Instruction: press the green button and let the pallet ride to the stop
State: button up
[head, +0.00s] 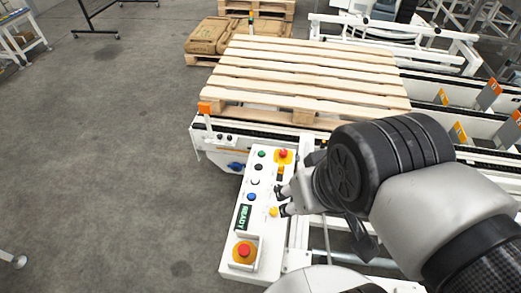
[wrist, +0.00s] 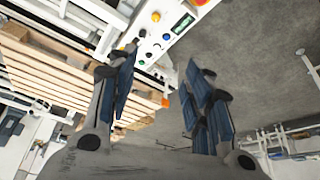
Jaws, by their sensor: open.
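The green button (head: 262,153) is at the far end of a white control panel (head: 266,225), beside a red knob on a yellow base (head: 283,155). In the wrist view the green button (wrist: 142,33) shows near the top. A wooden pallet (head: 310,80) lies on the conveyor behind the panel. It also shows at the left of the wrist view (wrist: 75,72). My gripper (head: 283,201) is open and empty at the panel's right side, nearer than the green button and apart from it. Which part is the stop I cannot tell.
The panel also carries black, white, blue and yellow buttons, a READY display (head: 243,217) and a large red knob (head: 244,250). Grey plates with orange tops (head: 489,93) stand along the conveyor at right. Brown sacks (head: 209,36) lie on a pallet behind.

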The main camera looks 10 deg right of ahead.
grip_shut()
dwell(0.4)
dwell(1.2)
